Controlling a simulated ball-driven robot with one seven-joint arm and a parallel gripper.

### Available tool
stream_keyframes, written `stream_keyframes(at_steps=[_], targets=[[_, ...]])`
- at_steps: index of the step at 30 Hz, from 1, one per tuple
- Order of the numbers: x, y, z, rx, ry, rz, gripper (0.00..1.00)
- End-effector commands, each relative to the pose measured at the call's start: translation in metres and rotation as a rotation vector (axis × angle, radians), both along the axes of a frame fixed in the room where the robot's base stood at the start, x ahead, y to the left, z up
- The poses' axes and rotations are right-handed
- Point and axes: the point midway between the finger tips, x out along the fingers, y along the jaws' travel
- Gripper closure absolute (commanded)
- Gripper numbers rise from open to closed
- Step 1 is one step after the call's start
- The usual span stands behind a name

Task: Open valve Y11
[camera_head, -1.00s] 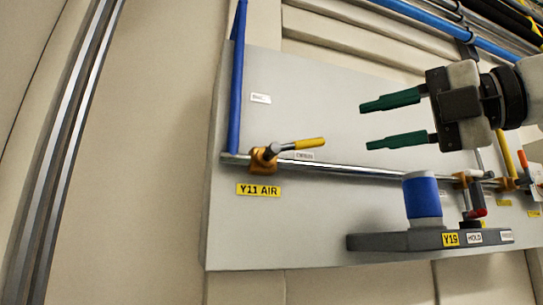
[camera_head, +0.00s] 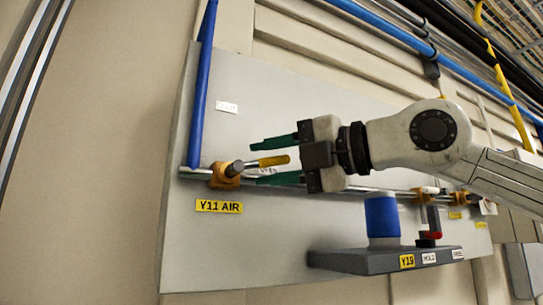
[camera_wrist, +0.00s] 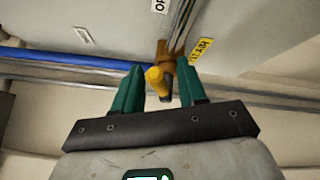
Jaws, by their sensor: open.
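Valve Y11 has a brass body (camera_head: 225,175) on a thin metal pipe, with a yellow lever handle (camera_head: 274,160) pointing right along the pipe and slightly up. A yellow "Y11 AIR" label (camera_head: 219,206) is below it. My gripper (camera_head: 277,161) is open, its green fingers pointing left, one above and one below the handle's end in the head view. In the wrist view the yellow handle (camera_wrist: 154,77) shows end-on between the two green fingers (camera_wrist: 160,90), nearer the left one. I cannot tell whether either finger touches it.
A blue pipe (camera_head: 203,90) rises from the left end of the metal pipe. A grey shelf (camera_head: 345,262) juts out below my gripper with a blue cylinder (camera_head: 382,218) and a red-handled part (camera_head: 431,235). More valves sit farther right. The panel left of Y11 is clear.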

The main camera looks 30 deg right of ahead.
Motion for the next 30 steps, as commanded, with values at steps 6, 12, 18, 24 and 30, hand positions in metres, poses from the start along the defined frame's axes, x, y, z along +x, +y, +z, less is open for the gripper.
stream_keyframes(at_steps=[6,12,18,24,30], targets=[[0.0003,0.0002,-0.0001,0.000,0.000,0.000,0.59],[0.0002,0.0002,0.0000,0.000,0.000,0.000,0.76],[0.0002,0.0001,0.0000,0.001,-0.001,0.000,0.95],[0.0001,0.0001,0.0001,0.001,-0.001,0.000,1.00],[0.0001,0.0001,0.0000,0.001,-0.001,0.000,1.00]])
